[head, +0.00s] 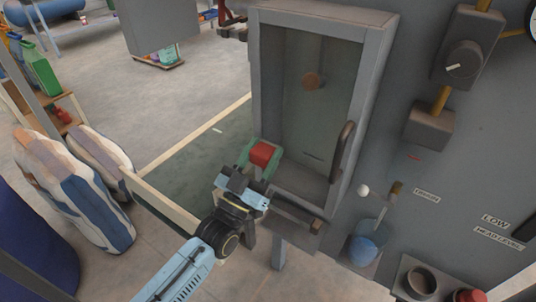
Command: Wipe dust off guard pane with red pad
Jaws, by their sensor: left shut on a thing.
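The guard pane (335,85) is a dim, see-through panel in a grey upright frame (381,75), with a dark curved handle (342,152) on its right side. A brown round spot (312,80) shows at the pane's upper middle; I cannot tell whether it is on the pane or behind it. My left gripper (260,162) is shut on the red pad (263,152), its greenish fingers on either side. It is at the pane's lower left corner; whether the pad touches the pane is unclear. My right gripper is not in view.
A grey control box with a knob (463,60) is on the wall right of the pane. A blue rounded object (366,247) and a dark cup (420,281) are at lower right. Striped sacks (75,190) stand at left. Floor beyond the arm is mostly clear.

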